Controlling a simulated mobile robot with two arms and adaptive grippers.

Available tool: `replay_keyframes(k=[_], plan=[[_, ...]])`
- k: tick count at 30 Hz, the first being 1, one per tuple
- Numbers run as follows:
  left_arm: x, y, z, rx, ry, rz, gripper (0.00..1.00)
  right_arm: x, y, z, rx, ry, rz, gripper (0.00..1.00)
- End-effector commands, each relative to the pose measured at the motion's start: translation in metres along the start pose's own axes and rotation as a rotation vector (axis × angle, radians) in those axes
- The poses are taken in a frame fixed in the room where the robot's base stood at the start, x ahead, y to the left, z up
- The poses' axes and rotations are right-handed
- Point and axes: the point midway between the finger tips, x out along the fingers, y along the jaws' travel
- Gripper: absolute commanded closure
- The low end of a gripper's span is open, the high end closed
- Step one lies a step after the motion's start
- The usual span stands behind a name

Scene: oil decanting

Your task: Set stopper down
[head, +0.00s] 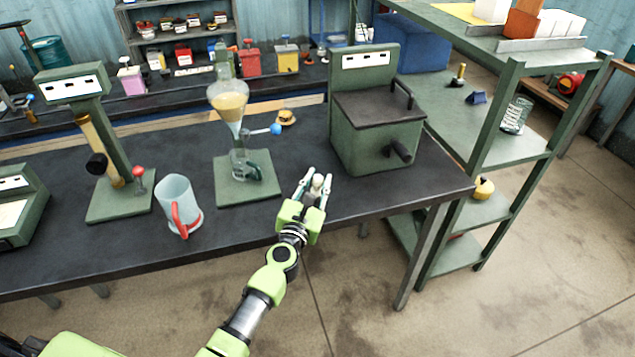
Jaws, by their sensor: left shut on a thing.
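My left gripper (316,183) is over the front right part of the dark table (275,225), its fingers pointing away from me. It is shut on a small pale stopper (317,183), partly hidden between the fingers. I cannot tell whether the stopper touches the table. The glass funnel (229,104) holds yellowish oil with a paler layer below. It stands upright in a green stand (247,192), left of the gripper, with a blue-handled tap on its right side. My right gripper is not in view.
A clear jug (176,202) with a red handle stands left of the funnel stand. A green box machine (375,125) with a dark lid stands close behind and right of the gripper. A small tan object (287,117) lies behind the tap. Free tabletop lies between stand and machine.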

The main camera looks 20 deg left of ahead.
Motion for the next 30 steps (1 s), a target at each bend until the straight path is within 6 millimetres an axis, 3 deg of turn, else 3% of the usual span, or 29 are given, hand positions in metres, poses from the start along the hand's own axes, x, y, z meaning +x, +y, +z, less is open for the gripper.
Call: replay_keyframes(k=[2, 3, 4, 17, 20, 30], plan=[[0.000, -0.001, -0.004, 0.000, 0.000, 0.001, 1.00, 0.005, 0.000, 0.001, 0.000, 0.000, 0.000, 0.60], [0.000, 0.000, -0.003, 0.000, 0.000, 0.000, 0.66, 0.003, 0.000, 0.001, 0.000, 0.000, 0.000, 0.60], [0.000, 0.000, -0.003, 0.000, 0.001, 0.000, 0.60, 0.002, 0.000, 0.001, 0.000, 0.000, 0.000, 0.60], [0.000, 0.001, 0.003, 0.000, 0.000, 0.000, 0.60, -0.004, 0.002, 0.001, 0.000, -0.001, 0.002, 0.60], [-0.013, 0.000, 0.000, -0.002, 0.003, -0.001, 0.60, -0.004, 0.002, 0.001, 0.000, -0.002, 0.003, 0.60], [-0.086, -0.001, -0.001, -0.001, 0.003, -0.001, 0.60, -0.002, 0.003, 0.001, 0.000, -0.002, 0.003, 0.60]])
